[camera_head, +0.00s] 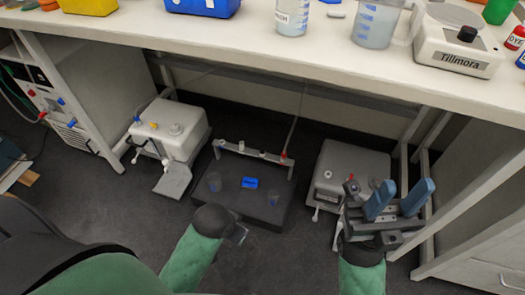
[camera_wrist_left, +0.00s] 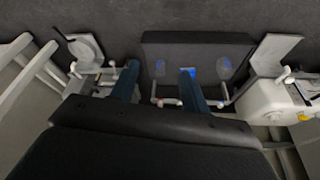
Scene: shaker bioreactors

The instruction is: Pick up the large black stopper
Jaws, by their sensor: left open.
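White devices stand left (camera_head: 175,130) and right (camera_head: 345,170) of the platform. The white bench (camera_head: 250,50) overhangs them, carrying beakers (camera_head: 375,25), a blue box (camera_head: 205,7) and a Tillmora device (camera_head: 455,45). Bench legs stand at right.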

